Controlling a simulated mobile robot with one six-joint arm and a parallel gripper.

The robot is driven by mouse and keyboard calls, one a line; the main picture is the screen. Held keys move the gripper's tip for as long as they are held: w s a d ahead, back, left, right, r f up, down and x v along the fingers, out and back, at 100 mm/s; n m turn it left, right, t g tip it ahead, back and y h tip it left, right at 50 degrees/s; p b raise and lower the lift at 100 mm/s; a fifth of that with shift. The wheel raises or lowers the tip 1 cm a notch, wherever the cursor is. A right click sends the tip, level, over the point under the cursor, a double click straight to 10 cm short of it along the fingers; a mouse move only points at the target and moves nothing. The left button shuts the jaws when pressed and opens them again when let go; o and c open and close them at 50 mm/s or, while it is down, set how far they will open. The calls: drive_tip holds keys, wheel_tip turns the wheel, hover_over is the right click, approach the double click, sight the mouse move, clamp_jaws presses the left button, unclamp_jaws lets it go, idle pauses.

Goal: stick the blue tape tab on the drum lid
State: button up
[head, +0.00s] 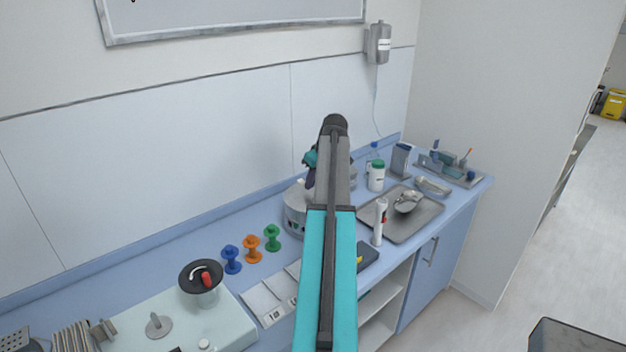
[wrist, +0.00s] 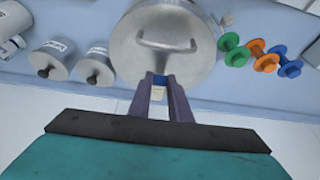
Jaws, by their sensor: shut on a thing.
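The drum is a round metal pot. Its grey lid (wrist: 150,48) with a bar handle fills the top middle of the wrist view. In the head view the drum (head: 294,212) stands on the counter, partly hidden behind my arm.
Green (head: 272,238), orange (head: 252,249) and blue (head: 231,259) spools stand left of the drum. A metal tray (head: 427,222) and a white bottle (head: 376,176) are to the right. Two small lidded pots (wrist: 50,60) (wrist: 97,67) sit left of the lid in the wrist view.

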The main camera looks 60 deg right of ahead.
drive_tip(key=shift+f+b, duration=0.45)
drive_tip(key=shift+f, duration=0.7)
drive_tip(key=o, duration=0.7)
drive_tip(key=shift+o, duration=0.2)
drive_tip(key=b+v, duration=0.3)
drive_tip(key=v, duration=1)
drive_tip(key=shift+r+b, duration=0.35)
drive_tip(key=shift+b, duration=0.05)
drive_tip(key=shift+s, duration=0.1)
